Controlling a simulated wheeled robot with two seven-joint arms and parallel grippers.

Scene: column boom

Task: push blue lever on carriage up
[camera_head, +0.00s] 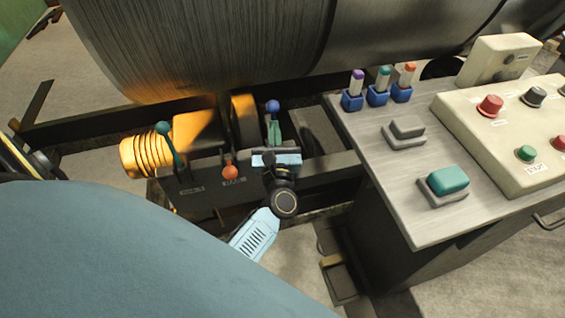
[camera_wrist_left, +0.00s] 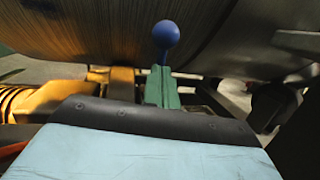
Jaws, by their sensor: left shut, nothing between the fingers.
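The blue lever's round knob (camera_head: 272,106) stands above the dark carriage housing (camera_head: 205,192), in front of the big grey cylinder. It also shows upper middle in the left wrist view (camera_wrist_left: 166,34). My left gripper (camera_head: 274,121) is at the lever, its green fingers pointing toward the knob. The fingers are shut with nothing between them; they also show in the left wrist view (camera_wrist_left: 161,72). The knob appears just beyond the fingertips. Most of the lever's stem is hidden behind the fingers, and I cannot tell whether they touch it. My right gripper is not in view.
A teal-knobbed lever (camera_head: 163,129) and an orange knob (camera_head: 230,172) are left of my gripper. The large ribbed cylinder (camera_head: 200,45) is close behind. A control desk (camera_head: 385,165) with buttons and coloured switches stands to the right. A yellow ribbed part (camera_head: 145,156) is at left.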

